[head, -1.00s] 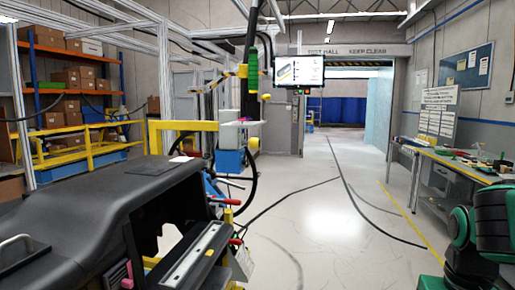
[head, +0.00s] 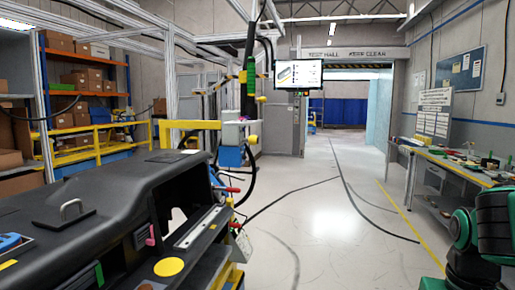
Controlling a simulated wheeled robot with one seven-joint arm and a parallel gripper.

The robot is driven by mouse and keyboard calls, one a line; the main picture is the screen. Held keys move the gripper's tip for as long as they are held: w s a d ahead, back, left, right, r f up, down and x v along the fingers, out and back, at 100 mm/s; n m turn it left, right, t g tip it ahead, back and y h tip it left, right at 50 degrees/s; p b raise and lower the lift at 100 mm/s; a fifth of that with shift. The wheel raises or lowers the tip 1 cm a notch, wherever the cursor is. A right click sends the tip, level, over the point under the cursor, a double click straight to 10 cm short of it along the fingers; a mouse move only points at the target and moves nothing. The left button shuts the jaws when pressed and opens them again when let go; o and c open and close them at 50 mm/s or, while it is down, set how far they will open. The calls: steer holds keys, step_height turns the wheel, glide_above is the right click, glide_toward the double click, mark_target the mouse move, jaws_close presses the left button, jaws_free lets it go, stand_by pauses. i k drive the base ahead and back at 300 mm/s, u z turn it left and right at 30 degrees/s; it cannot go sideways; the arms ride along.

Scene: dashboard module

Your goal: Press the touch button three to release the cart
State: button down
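The black dashboard module (head: 120,190) fills the lower left of the head view, on a cart (head: 236,245) that shows only in part at its right end. A round yellow disc (head: 169,266) shows at the near lower side of the module. I cannot tell whether it is a touch button. No button marked three can be made out. Part of my green and black arm shows at the lower right, apart from the module. My gripper is not in view.
A workbench (head: 470,168) with tools stands along the right wall. A hoist with a green handle (head: 251,82) hangs beyond the module. A screen (head: 298,74) hangs at the back. The pale floor (head: 330,230) between module and bench is clear, with dark cables across it.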

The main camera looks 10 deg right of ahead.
mark_target(253, 139)
steer(key=k, duration=0.85)
steer(key=z, duration=0.1)
steer(key=i, duration=0.4)
steer(key=z, duration=0.8)
steer(key=i, duration=2.15)
steer(key=u, duration=1)
steer(key=i, duration=0.5)
steer(key=u, duration=0.3)
